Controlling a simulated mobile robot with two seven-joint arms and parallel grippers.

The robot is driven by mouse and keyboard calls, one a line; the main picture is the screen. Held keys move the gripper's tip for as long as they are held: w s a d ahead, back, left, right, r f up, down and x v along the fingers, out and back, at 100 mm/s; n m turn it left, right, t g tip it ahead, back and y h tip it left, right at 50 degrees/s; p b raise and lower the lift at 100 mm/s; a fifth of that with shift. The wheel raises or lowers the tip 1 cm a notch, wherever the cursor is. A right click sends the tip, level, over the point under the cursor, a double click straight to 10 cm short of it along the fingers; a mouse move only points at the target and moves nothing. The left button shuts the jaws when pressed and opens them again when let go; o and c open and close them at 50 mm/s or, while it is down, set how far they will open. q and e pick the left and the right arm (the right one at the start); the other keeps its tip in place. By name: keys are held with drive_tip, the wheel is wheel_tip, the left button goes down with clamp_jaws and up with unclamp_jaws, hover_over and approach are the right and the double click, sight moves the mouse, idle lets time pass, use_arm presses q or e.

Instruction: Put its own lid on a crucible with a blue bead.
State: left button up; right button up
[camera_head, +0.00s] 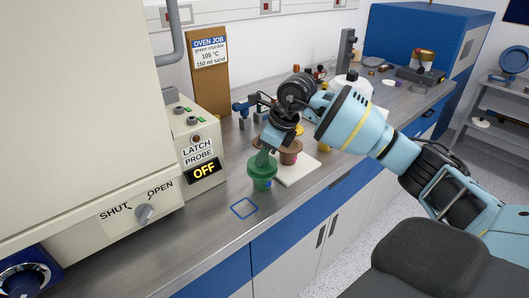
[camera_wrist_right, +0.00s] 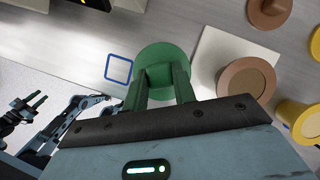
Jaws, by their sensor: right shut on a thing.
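A green crucible (camera_head: 261,183) stands on the steel bench, with a small blue bead (camera_head: 268,184) low on its front. A green lid (camera_head: 253,165) is at its top; in the wrist view the lid (camera_wrist_right: 160,53) is a round disc that hides the crucible. I cannot tell whether the lid rests on the rim or hangs just above it. My right gripper (camera_head: 264,158) is shut on the lid's knob from above; its fingers also show in the wrist view (camera_wrist_right: 160,82). My left gripper (camera_wrist_right: 29,103) shows in the wrist view, fingers apart and empty, away from the crucible.
A brown crucible (camera_wrist_right: 245,78) stands on a white mat (camera_wrist_right: 214,45), close right of the green one. A brown lid (camera_wrist_right: 268,12) and yellow pieces (camera_wrist_right: 298,115) are beyond. A blue outlined square (camera_head: 244,208) is on bare bench. The oven control box (camera_head: 190,140) is left.

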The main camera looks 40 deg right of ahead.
drive_tip(key=shift+f, duration=0.7)
drive_tip(key=o, duration=1.1)
drive_tip(key=shift+c, duration=0.2)
drive_tip(key=shift+v, duration=3.9)
drive_tip(key=shift+s+f, duration=0.1)
